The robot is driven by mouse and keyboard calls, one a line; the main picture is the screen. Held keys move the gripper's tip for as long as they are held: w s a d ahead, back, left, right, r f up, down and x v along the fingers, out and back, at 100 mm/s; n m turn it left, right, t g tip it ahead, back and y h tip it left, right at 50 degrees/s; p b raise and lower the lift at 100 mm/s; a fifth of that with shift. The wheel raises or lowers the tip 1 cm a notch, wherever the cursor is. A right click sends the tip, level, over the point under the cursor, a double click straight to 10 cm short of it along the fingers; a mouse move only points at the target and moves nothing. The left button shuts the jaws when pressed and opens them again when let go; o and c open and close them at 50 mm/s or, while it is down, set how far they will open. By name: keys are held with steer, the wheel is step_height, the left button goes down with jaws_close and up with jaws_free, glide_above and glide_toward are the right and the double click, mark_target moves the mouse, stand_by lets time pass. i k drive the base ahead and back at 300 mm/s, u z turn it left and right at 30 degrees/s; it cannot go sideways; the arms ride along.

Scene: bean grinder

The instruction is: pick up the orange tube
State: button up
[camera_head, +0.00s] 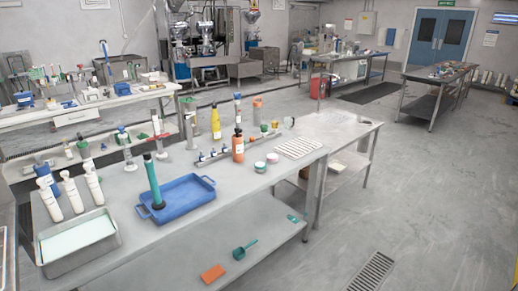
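The camera_head view looks over a long metal bench (118,212) crowded with lab items. An upright orange bottle-like cylinder (238,149) with a white label stands near the middle of the bench. Behind it stands a clear cylinder with an orange top (257,109). A yellow bottle (215,123) stands to its left. I cannot tell which of these orange items is the orange tube. My gripper is not in view.
A blue tray (196,199) with a teal tube (153,182), white bottles (93,183) and a metal basin (72,270) occupy the near bench. Small jars (272,158) and a white rack (301,147) sit right of the orange bottle. Open floor (430,190) lies to the right.

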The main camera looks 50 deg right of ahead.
mark_target(237, 144)
steer(key=z, duration=4.9)
steer(key=i, duration=0.1)
steer(key=u, duration=3.4)
steer(key=k, duration=0.9)
steer(key=u, duration=0.15)
steer(key=i, duration=0.75)
